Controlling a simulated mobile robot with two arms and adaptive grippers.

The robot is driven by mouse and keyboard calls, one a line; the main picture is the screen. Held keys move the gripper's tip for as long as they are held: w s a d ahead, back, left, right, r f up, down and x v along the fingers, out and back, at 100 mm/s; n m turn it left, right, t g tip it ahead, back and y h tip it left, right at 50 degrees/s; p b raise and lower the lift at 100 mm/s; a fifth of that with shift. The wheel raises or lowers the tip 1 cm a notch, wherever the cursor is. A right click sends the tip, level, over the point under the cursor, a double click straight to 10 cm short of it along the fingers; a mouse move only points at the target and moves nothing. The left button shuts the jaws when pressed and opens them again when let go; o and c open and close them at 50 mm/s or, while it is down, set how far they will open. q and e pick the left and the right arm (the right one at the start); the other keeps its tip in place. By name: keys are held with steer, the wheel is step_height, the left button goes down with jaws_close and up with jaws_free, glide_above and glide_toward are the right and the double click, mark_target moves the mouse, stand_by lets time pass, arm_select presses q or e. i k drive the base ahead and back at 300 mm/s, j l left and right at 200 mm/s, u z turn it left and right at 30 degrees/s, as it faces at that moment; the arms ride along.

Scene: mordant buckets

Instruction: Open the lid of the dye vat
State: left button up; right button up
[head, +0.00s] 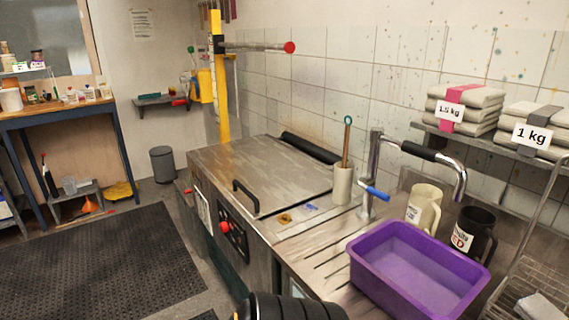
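The dye vat (229,246) is a steel, box-shaped unit in the middle of the head view. Its flat steel lid (275,171) lies down over the top and looks closed. A black bar handle (246,197) stands on the lid near its front left edge. A red knob (225,227) sits on a dark panel on the vat's front. The vat's inside is hidden by the lid. Neither of my grippers shows. A dark ribbed rounded part at the bottom edge cannot be made out clearly.
A steel drainboard (315,243) adjoins the vat on the right, with a purple tub (419,268), a cream jug (424,207), a dark jug (473,234) and a tap (374,170). A utensil holder (342,185) stands beside the lid. A dark mat (100,260) covers open floor at left.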

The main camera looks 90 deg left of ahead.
mark_target(266, 175)
steer(key=i+u, duration=0.1)
steer(key=u, duration=2.9)
